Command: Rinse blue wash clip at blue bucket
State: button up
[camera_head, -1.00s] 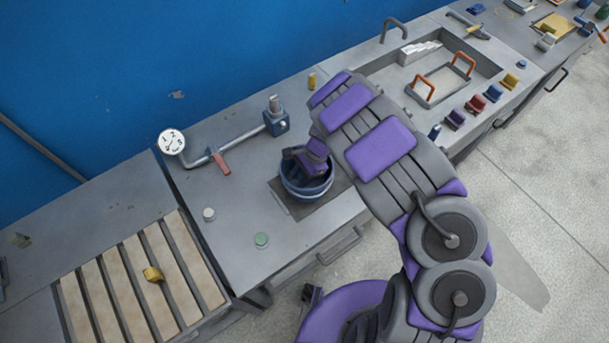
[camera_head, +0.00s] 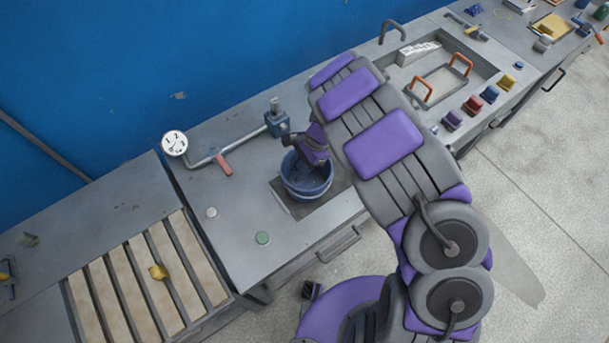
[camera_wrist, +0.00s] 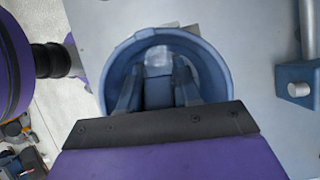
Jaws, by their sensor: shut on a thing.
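The blue bucket (camera_head: 309,190) stands on a dark square plate on the grey bench. My gripper (camera_head: 306,165) points down into the bucket's mouth, near its far side. In the wrist view the bucket (camera_wrist: 218,75) surrounds the fingers of my gripper (camera_wrist: 158,85). They are shut on a blue piece (camera_wrist: 158,95), which I take to be the blue wash clip. Its lower end is hard to make out against the bucket's inside. In the head view the clip is hidden by my gripper and the bucket.
A pipe with a gauge (camera_head: 174,143), a red lever (camera_head: 224,165) and a blue valve block (camera_head: 277,124) lies behind the bucket. A green disc (camera_head: 262,238) is at front left. Coloured clips line the sink's front at right.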

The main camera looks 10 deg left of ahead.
aim_at(299, 164)
jog(key=shift+r+p, duration=1.25)
jog(key=shift+r, duration=1.9)
jog(key=shift+r+p, duration=1)
jog(key=shift+r, duration=1)
